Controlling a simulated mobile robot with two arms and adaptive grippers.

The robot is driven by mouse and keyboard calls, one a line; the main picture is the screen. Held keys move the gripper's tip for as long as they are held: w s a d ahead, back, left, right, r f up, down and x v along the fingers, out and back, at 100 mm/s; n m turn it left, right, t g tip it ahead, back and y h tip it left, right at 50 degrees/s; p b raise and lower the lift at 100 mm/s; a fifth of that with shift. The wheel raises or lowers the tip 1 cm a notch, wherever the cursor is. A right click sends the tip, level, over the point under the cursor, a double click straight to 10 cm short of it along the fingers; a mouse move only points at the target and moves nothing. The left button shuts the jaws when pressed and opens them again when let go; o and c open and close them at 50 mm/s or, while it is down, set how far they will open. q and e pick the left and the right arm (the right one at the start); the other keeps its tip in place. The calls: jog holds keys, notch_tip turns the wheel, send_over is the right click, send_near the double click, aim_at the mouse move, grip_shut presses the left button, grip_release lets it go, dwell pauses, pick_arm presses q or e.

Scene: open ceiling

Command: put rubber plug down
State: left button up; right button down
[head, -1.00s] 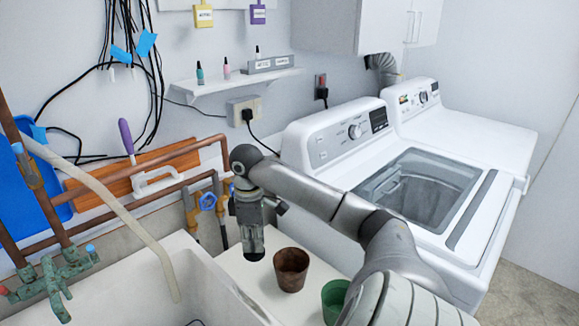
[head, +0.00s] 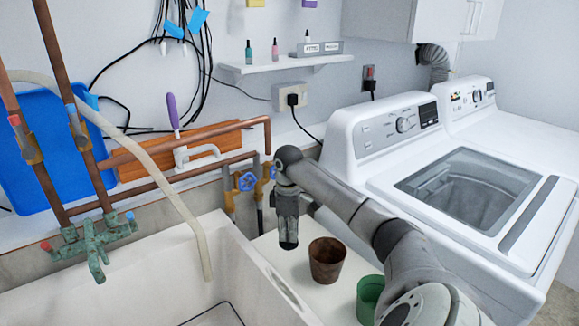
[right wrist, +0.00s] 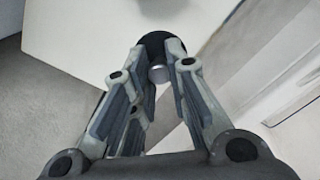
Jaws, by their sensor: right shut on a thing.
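My right gripper (head: 288,242) points down over the white ledge between the sink and the washing machine, left of the brown pot. In the right wrist view its two fingers (right wrist: 160,80) close on the rubber plug (right wrist: 157,42), a black round piece with a small grey metal part below it in the picture. In the head view the fingers mostly hide the plug. I cannot tell whether it touches the ledge. My left gripper is not in view.
The brown pot (head: 326,262) and a green pot (head: 369,297) stand on the ledge (head: 293,270) close to my right gripper. The white sink (head: 150,268) is at left, with green taps (head: 92,242) and copper pipes behind. The washing machine (head: 375,165) is at right.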

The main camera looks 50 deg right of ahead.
jog(key=shift+w+d+f+b, duration=0.1)
jog(key=shift+w+d+f, duration=0.7)
jog(key=shift+f, duration=0.35)
jog(key=shift+w+d+f+b, duration=0.1)
jog(key=shift+w+d+f, duration=0.6)
jog(key=shift+d+f, duration=0.4)
jog(key=shift+w+d+f+b, duration=0.1)
jog(key=shift+w+d+f, duration=0.65)
jog(key=shift+f, duration=1.9)
jog(key=shift+f, duration=0.2)
jog(key=c, duration=1.4)
grip_release()
notch_tip(320, 180, up, 12)
jog(key=shift+r, duration=0.25)
